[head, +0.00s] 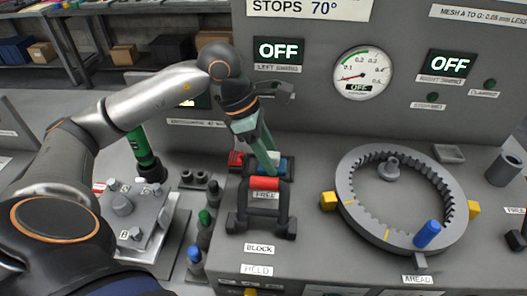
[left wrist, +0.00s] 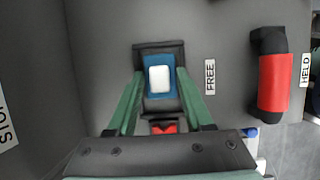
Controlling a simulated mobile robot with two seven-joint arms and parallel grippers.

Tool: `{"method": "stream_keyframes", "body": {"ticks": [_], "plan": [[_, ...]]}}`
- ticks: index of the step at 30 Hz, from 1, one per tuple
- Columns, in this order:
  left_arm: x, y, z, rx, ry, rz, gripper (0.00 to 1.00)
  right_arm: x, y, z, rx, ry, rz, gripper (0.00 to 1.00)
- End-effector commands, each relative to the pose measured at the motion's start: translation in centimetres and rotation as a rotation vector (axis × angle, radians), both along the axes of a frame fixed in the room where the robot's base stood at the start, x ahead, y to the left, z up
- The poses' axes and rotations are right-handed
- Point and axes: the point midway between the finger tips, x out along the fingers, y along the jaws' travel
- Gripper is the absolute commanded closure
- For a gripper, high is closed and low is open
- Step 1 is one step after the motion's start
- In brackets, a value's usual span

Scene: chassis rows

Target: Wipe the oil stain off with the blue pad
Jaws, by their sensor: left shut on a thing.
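The blue pad (head: 283,164) has a white block on top and sits in a dark tray on the grey bench, behind the red-gripped handle. It also shows in the left wrist view (left wrist: 150,62), between the green fingers. My left gripper (head: 271,168) points down at it and is shut on it, with one finger on each side. The left wrist view shows the gripper (left wrist: 160,88) from above. I cannot make out an oil stain in either view. My right gripper is not in view.
A black handle with a red grip (head: 265,183) stands just in front, between FREE and BLOCK labels. A toothed grey ring (head: 355,208) with a blue peg (head: 427,234) lies to the right. A grey panel with a gauge (head: 362,74) rises behind. Knobs and a green cylinder (head: 141,148) stand left.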

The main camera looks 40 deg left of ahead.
Motion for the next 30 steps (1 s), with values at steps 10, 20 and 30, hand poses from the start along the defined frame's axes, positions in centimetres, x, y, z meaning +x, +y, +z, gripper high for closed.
{"method": "stream_keyframes", "body": {"ticks": [10, 20, 30], "plan": [[0.1, -0.2, -0.2, 0.0, 0.0, 0.0, 1.0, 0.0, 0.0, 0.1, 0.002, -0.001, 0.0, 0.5], [-0.8, 1.4, -0.3, 0.004, 0.002, 0.002, 1.0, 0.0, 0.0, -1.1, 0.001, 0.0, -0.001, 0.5], [-0.6, 0.9, 0.1, -0.001, 0.001, -0.002, 1.0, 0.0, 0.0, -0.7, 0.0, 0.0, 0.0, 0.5]]}}
